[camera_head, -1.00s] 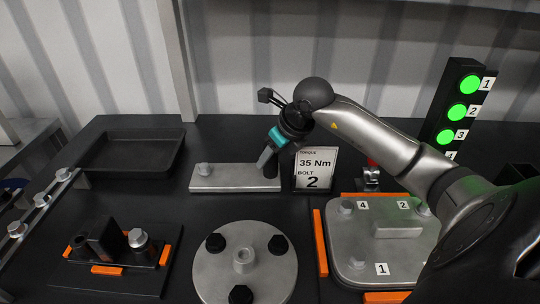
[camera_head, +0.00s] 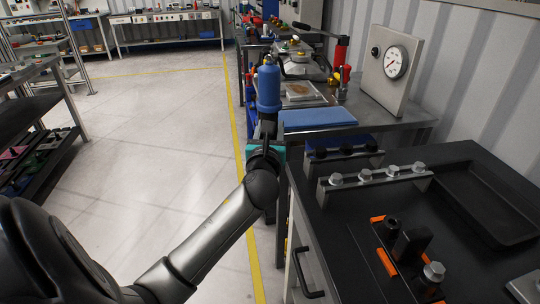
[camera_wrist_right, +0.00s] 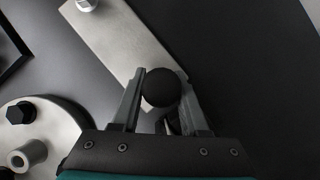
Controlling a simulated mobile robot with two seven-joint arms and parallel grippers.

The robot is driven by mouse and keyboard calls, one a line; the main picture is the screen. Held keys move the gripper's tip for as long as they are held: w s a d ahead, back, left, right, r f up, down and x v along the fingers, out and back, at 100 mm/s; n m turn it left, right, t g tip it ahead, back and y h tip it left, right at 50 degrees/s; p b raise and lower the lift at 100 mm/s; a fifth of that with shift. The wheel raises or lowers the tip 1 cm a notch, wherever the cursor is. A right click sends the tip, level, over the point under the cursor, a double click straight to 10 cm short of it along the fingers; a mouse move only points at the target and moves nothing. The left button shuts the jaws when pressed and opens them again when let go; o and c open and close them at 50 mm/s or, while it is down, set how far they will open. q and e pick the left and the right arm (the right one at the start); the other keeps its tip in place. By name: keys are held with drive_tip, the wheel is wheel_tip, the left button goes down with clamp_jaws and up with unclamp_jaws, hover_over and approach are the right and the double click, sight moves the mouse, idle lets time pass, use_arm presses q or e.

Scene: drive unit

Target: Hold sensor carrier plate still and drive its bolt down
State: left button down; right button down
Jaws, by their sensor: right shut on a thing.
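A light metal plate (camera_wrist_right: 128,40) with a bolt (camera_wrist_right: 86,4) at its far end and a round black knob (camera_wrist_right: 160,87) at its near end fills the middle of the right wrist view. It looks like the sensor carrier plate. My right gripper (camera_wrist_right: 160,92) is shut on the knob, one finger on each side. In the head view only a pale corner of what seems this plate (camera_head: 527,286) shows at lower right. My left gripper (camera_head: 267,132) is beyond the bench's left edge, over the floor side. A blue cylinder (camera_head: 268,86) appears just above its fingers; I cannot tell whether it is gripped.
A black fixture (camera_head: 411,243) with orange guides and a bolt sits on the dark bench. A rail with several bolts (camera_head: 378,177) and an empty black tray (camera_head: 490,205) stand near it. A round metal flange (camera_wrist_right: 40,150) lies left of my right gripper. A gauge panel (camera_head: 391,65) stands behind.

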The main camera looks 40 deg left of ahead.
sight(274, 94)
use_arm(q)
wheel_tip(274, 94, up, 8)
drive_tip(key=w+a, duration=0.1)
drive_tip(key=w, duration=0.1)
drive_tip(key=w+d+r+m+t+h, duration=0.1)
drive_tip(key=w+d+r+m+h, duration=0.25)
drive_tip(key=d, duration=0.75)
drive_tip(key=w+d+r+m+t+h, duration=0.1)
drive_tip(key=w+d+m+h, duration=0.4)
drive_tip(key=d, duration=0.6)
drive_tip(key=w+d+r+m+t+h, duration=0.1)
drive_tip(key=w+d+r+h, duration=0.3)
drive_tip(key=d, duration=0.6)
drive_tip(key=s+d+f+m+g+h, duration=0.15)
drive_tip(key=d+h, duration=0.25)
drive_tip(key=d, duration=0.5)
drive_tip(key=s+d+m+g+h, duration=0.2)
drive_tip(key=s+d+m+h, duration=0.1)
drive_tip(key=d, duration=0.6)
drive_tip(key=s+d+f+m+g+h, duration=0.15)
drive_tip(key=d+h, duration=0.25)
drive_tip(key=d, duration=0.5)
drive_tip(key=s+d+f+m+g+h, duration=0.1)
drive_tip(key=s+d+f+m+g, duration=0.1)
drive_tip(key=d+f, duration=0.3)
drive_tip(key=shift+s+d+f, duration=0.15)
drive_tip(key=shift+s+f, duration=0.25)
drive_tip(key=shift+f, duration=1.05)
